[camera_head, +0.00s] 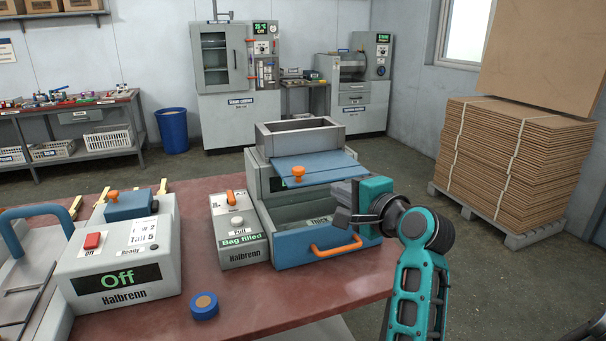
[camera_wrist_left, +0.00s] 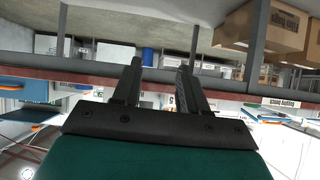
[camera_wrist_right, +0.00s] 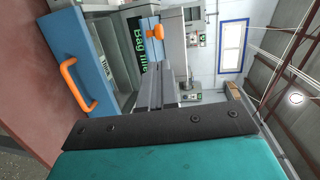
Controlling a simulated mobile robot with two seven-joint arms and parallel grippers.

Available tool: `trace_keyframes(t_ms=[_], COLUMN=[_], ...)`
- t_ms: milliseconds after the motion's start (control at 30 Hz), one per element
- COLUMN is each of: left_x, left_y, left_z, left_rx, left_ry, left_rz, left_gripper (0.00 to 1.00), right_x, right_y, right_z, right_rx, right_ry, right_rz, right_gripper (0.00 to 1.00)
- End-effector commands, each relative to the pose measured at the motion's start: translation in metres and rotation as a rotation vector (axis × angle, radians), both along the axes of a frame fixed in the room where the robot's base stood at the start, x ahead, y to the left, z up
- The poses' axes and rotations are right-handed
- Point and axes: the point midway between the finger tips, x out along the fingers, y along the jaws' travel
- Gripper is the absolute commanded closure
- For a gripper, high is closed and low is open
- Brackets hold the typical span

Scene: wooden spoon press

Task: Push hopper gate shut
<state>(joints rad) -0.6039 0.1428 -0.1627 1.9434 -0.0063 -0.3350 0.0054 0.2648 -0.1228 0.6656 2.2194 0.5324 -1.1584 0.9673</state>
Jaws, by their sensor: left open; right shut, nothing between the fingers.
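The hopper (camera_head: 300,138) is a grey open-topped box on the machine at the middle of the table. Its gate (camera_head: 330,167) is a flat blue plate with an orange knob (camera_head: 298,172), sticking out of the hopper's front. The gate and knob (camera_wrist_right: 160,33) also show in the right wrist view. My right gripper (camera_head: 343,203) is shut and empty, in front of the machine's right side, below and right of the gate's knob; I cannot tell whether it touches anything. My left gripper (camera_wrist_left: 160,68) is open and empty, seen only in its own wrist view.
Below the gate is a blue drawer (camera_head: 290,250) with an orange handle (camera_head: 336,248). A grey control box (camera_head: 238,252) reading "Bag filled" stands left of it, and a Halbrenn unit (camera_head: 120,265) reading "Off" farther left. A blue puck (camera_head: 204,306) lies near the table's front edge.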

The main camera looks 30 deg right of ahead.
Motion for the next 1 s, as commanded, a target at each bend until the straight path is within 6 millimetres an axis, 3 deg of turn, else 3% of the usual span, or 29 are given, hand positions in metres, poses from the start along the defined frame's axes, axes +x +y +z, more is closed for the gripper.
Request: trace_keyframes(t_ms=[600,800,1000], left_x=[-0.013,-0.013,-0.012], left_y=[0.0,0.0,0.0], left_z=[-0.013,-0.014,-0.013], left_rx=[0.001,0.001,0.001], left_ry=[0.031,0.031,0.028], left_rz=[0.0,0.0,0.0], left_gripper=[0.57,0.57,0.57], right_x=[0.105,0.126,0.133], right_y=[-0.008,-0.01,-0.01], right_z=[-0.016,-0.02,-0.021], right_rx=[-0.005,-0.006,-0.007], right_ry=[0.002,0.001,0.003], right_rz=[0.002,0.001,0.0], right_gripper=[1.0,1.0,1.0])
